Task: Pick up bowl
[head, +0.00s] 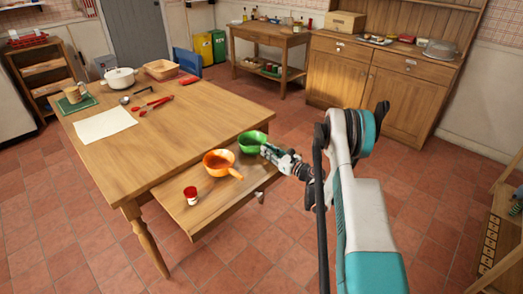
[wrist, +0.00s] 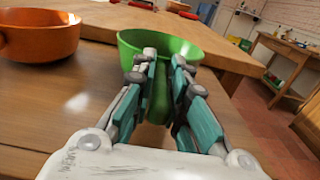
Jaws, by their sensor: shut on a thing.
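A green bowl (head: 251,140) is at the right end of the lower pull-out surface, beside an orange bowl (head: 218,161) with a handle. The green bowl (wrist: 185,42) also shows in the wrist view, straight ahead of the fingers. My gripper (head: 268,150) reaches it from the right and is shut on its near side; in the wrist view my gripper (wrist: 162,85) has its fingers either side of a green part. The fingers hide some of that part. The orange bowl (wrist: 40,38) is at the left in the wrist view, apart from the gripper.
A small red and white cup (head: 190,196) stands on the pull-out surface (head: 205,215). The wooden table (head: 165,140) holds a white pot (head: 121,79), a basket (head: 161,69), paper and red-handled utensils. Open tiled floor lies to the right, before the wooden cabinets (head: 395,95).

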